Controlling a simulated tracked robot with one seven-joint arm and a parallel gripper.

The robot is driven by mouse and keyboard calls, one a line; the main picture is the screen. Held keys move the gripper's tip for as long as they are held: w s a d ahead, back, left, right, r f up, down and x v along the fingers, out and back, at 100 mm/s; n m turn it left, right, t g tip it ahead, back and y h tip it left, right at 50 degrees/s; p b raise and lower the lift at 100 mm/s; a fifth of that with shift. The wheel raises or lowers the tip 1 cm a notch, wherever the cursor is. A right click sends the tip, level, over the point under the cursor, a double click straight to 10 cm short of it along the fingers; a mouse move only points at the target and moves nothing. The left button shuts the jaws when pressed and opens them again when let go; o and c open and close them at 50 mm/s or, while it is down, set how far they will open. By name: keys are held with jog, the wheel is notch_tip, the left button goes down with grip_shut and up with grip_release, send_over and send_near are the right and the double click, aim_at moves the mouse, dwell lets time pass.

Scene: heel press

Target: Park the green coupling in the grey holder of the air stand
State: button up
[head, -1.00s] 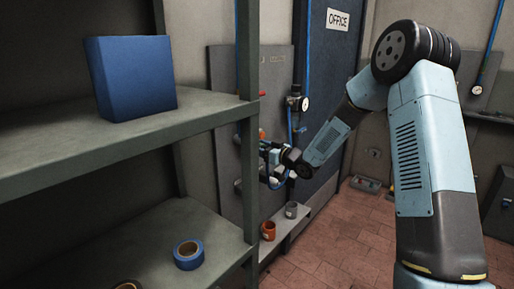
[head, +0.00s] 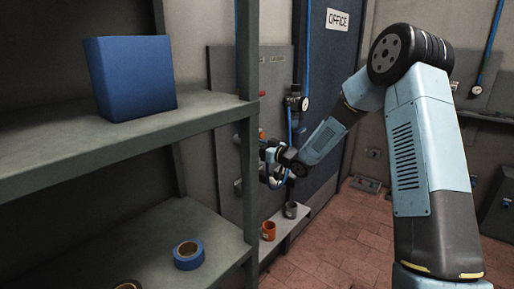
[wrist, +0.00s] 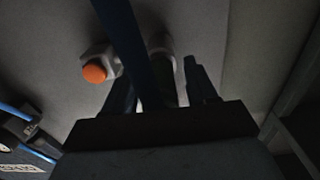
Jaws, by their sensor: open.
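The grey holder (head: 290,211) is a small cup on the low ledge of the air stand (head: 222,110). A small dark shape (head: 290,191) shows at its mouth, below the blue hose; it may be the green coupling, but its colour and seating are too small to tell. My gripper (head: 270,161) is above and left of the holder, near the panel. In the wrist view my gripper (wrist: 158,88) has its fingers apart. The dark hose (wrist: 135,50) crosses in front of them, and a dim cylinder shows behind.
An orange cup (head: 268,230) stands left of the grey holder. An orange knob (wrist: 95,73) sits on the panel in the wrist view. A gauge with regulator (head: 298,103) is above. The shelf unit (head: 200,120), with a blue box (head: 135,78) and tape (head: 188,255), blocks the left.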

dwell(0.4)
grip_shut()
dwell(0.4)
jog(key=shift+s+d, duration=0.1)
jog(key=shift+v, duration=2.75)
jog(key=shift+s+d, duration=0.2)
jog(key=shift+d, duration=0.1)
notch_tip(320, 180, down, 24)
dwell(2.4)
